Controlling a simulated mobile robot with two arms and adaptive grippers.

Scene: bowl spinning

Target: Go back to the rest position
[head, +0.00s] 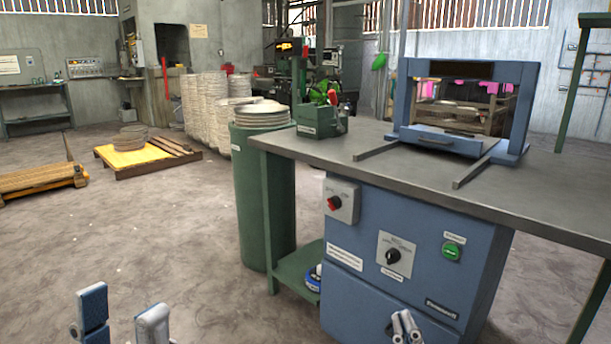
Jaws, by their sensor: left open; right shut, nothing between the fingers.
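My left gripper (122,318) shows at the bottom left of the head view, low over the floor. Its two fingers stand apart with nothing between them. My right gripper (405,326) shows at the bottom edge, in front of the lower part of the blue machine cabinet (405,230). Its fingers are together and hold nothing. Whether it touches the cabinet I cannot tell. Most of both arms is out of view.
A grey worktop (345,180) carries a blue frame press (400,110) and a small green box (318,128). A green drum (262,200) with stacked discs (262,115) stands left of the cabinet. A yellow-topped pallet (130,158) lies further back.

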